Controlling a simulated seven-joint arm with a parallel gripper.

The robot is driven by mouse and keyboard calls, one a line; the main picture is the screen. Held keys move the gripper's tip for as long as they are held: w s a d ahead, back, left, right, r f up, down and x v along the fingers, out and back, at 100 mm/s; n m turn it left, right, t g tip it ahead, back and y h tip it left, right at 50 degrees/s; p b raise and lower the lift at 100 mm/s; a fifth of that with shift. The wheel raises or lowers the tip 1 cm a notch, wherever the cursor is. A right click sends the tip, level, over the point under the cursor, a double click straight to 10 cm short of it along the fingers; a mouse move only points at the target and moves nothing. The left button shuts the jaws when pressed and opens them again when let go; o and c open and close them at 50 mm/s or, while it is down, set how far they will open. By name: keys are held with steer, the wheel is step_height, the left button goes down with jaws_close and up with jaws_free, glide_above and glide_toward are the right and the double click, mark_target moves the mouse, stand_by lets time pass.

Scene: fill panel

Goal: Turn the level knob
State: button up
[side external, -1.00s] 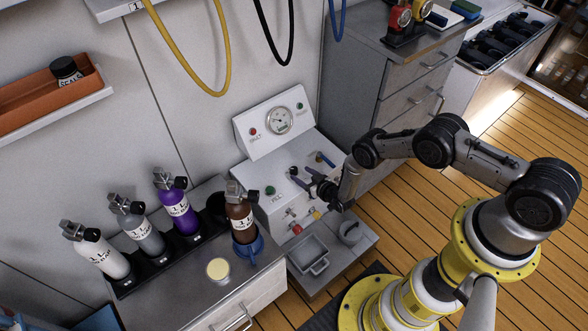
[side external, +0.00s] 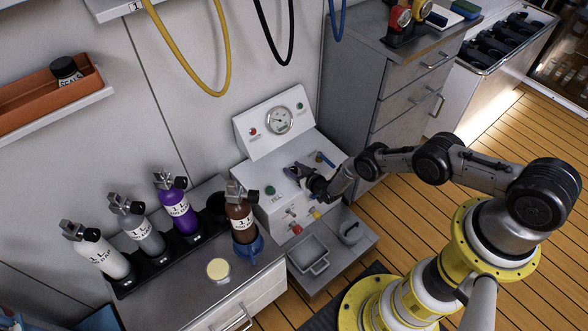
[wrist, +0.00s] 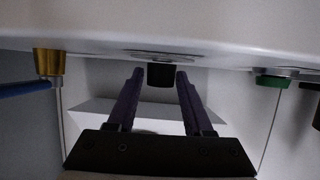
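The level knob looks to be the small black knob (wrist: 161,75) under the white panel surface in the wrist view. My gripper (wrist: 160,78) has its two purple fingers apart, one on each side of this knob, with narrow gaps visible. The fingertips are about level with the knob. In the side external view my gripper (side external: 293,171) is at the top of the white fill panel (side external: 262,204), between the green button and the blue-handled valve. There the gripper hides the knob.
A green button (side external: 270,190) is left of my gripper and a blue-handled valve (side external: 324,159) is to its right. A gauge (side external: 279,120) stands behind. A brown bottle (side external: 241,218) and several other bottles are on the left. A metal tray (side external: 308,254) is below the panel.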

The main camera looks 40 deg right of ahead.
jaws_close()
steer(key=shift+n+y, duration=0.4)
steer(key=shift+y, duration=0.1)
steer(key=shift+o, duration=1.8)
jaws_free()
steer(key=shift+s, duration=0.1)
steer(key=v, duration=1.3)
steer(key=shift+s+r, duration=0.2)
steer(key=shift+s, duration=0.05)
